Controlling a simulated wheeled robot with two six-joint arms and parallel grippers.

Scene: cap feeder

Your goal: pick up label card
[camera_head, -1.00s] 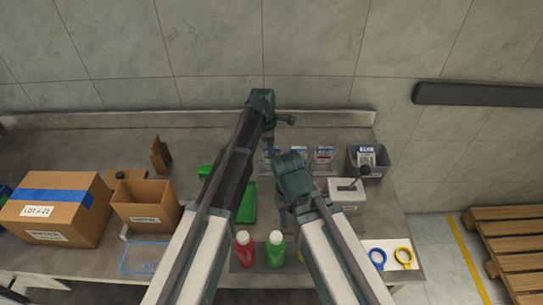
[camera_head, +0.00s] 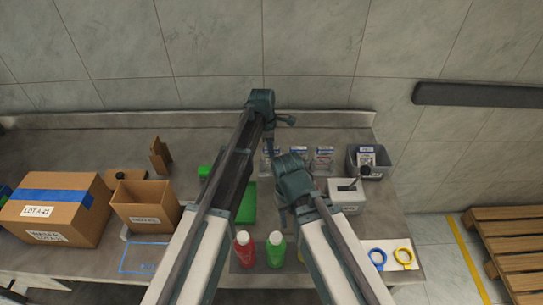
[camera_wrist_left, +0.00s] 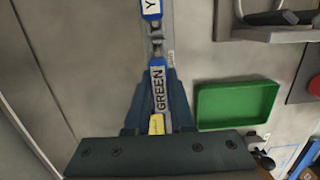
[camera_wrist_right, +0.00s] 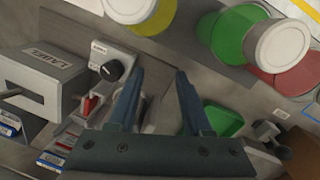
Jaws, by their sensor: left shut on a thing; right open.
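Several label stands (camera_head: 323,154) are at the back of the bench. My right gripper (camera_wrist_right: 160,75) is open and empty, lower and nearer the bottles.
A grey LABEL box (camera_wrist_right: 40,75) and a knob box (camera_wrist_right: 110,65) are beside my right gripper. Red (camera_head: 245,249) and green (camera_head: 276,249) bottles stand at the front. A green tray (camera_wrist_left: 236,104) is beside my left gripper. Cartons (camera_head: 146,205) fill the left; a grey bin (camera_head: 382,168) is back right.

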